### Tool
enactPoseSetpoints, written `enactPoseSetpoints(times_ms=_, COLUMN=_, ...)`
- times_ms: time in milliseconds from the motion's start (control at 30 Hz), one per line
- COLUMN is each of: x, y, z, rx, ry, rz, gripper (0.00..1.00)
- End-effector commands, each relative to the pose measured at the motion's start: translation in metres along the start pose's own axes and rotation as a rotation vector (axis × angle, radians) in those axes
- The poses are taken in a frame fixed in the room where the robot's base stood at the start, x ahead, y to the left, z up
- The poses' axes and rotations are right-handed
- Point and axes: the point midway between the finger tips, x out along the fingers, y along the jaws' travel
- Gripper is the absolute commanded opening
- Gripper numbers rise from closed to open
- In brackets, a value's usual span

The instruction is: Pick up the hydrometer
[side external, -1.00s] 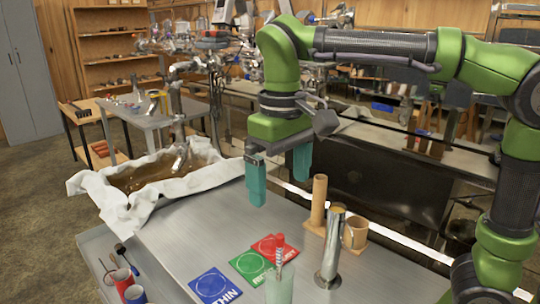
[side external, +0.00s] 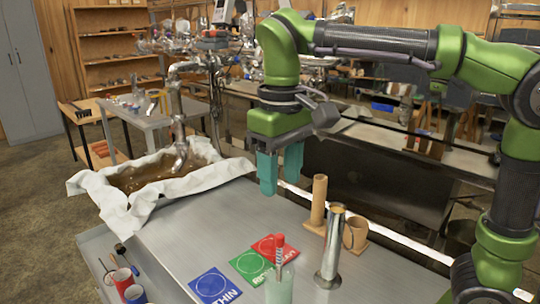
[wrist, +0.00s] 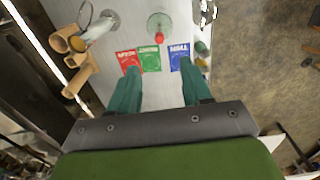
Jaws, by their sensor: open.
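The hydrometer (side external: 279,251), a slim stem with a red top, stands in a clear glass vessel (side external: 279,287) at the front of the steel table. In the wrist view I see the hydrometer's red end (wrist: 158,38) within the vessel's round outline (wrist: 159,21). My gripper (side external: 280,180) is open and empty, with teal fingers pointing down. It hangs above the table, behind and well above the hydrometer. In the wrist view the hydrometer lies ahead of the gap between my fingertips (wrist: 160,67), apart from both.
Blue (side external: 215,286), green (side external: 250,266) and red (side external: 273,246) cards lie flat beside the vessel. A tall metal cylinder (side external: 330,247) stands to its right, with a wooden holder (side external: 350,247) behind. A cloth-lined basin (side external: 160,177) is back left. Red and blue cups (side external: 122,279) sit front left.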

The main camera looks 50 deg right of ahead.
Motion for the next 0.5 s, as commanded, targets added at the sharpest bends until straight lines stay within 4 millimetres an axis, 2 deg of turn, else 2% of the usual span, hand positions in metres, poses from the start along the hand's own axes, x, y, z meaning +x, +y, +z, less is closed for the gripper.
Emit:
enactPoseSetpoints(times_ms=67, x=0.006, y=-0.013, z=0.003, rx=-0.038, ry=-0.016, rz=0.005, gripper=0.48)
enactPoseSetpoints(times_ms=133, x=0.025, y=-0.031, z=0.008, rx=-0.101, ry=-0.065, rz=0.039, gripper=0.48)
enactPoseSetpoints(times_ms=200, x=0.059, y=-0.044, z=0.018, rx=-0.166, ry=-0.134, rz=0.163, gripper=0.48)
enactPoseSetpoints(times_ms=300, x=0.11, y=-0.045, z=0.034, rx=-0.114, ry=-0.174, rz=0.481, gripper=0.48)
enactPoseSetpoints(times_ms=367, x=0.13, y=-0.041, z=0.041, rx=-0.048, ry=-0.125, rz=0.673, gripper=0.48)
enactPoseSetpoints(times_ms=467, x=0.15, y=-0.035, z=0.047, rx=0.075, ry=0.061, rz=0.955, gripper=0.48)
enactPoseSetpoints(times_ms=500, x=0.155, y=-0.034, z=0.048, rx=0.123, ry=0.171, rz=1.046, gripper=0.48)
